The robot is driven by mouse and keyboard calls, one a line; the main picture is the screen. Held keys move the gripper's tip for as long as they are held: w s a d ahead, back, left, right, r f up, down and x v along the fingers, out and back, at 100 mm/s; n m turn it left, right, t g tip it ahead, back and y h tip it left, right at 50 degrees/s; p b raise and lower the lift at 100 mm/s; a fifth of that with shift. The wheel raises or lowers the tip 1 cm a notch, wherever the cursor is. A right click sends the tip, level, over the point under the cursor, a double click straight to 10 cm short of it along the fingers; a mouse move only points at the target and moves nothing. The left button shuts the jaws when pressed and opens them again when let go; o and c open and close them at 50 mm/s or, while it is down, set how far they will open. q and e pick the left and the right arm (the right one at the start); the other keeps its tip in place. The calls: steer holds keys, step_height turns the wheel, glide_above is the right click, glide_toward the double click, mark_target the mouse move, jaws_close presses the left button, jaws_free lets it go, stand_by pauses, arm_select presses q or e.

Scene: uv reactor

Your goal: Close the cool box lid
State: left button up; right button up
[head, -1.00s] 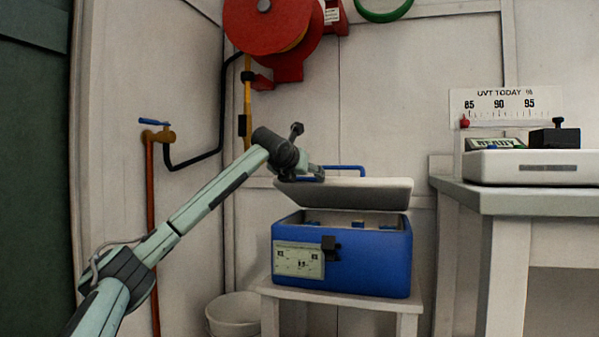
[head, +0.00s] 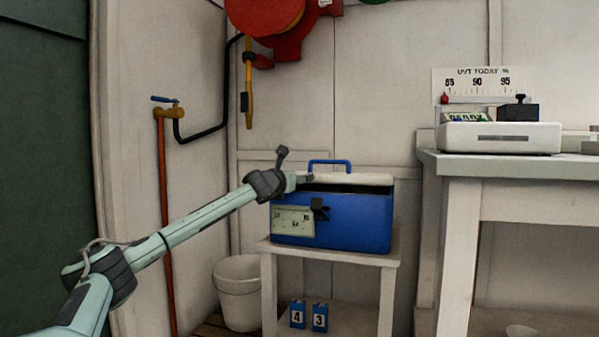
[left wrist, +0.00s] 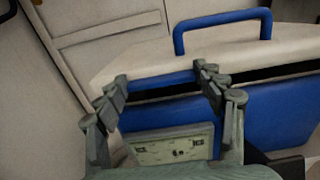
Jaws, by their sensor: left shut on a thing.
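The blue cool box (head: 352,222) stands on a small white table. It also shows in the left wrist view (left wrist: 262,125). Its pale lid (head: 350,179) with a blue handle (head: 330,163) is lowered almost onto the box, with a dark gap along the front. In the left wrist view the lid (left wrist: 220,48) lies above that gap. My left gripper (head: 304,180) is at the lid's left front. In the left wrist view its fingers (left wrist: 160,78) are either side of a blue bar on the lid's front edge. My right gripper is not in view.
A white bucket (head: 238,300) stands left of the small table (head: 335,254). Blue numbered blocks (head: 309,316) sit below it. A bench (head: 520,165) with a white device (head: 500,138) is at right. An orange pipe (head: 166,220) runs down the left wall.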

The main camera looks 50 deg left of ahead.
arm_select(q)
steer(key=shift+s+f, duration=0.1)
steer(key=shift+f, duration=0.35)
steer(key=o, duration=1.7)
steer(key=shift+r, duration=0.15)
step_height(320, 180, up, 10)
steer(key=shift+f, duration=0.1)
steer(key=shift+s, duration=0.15)
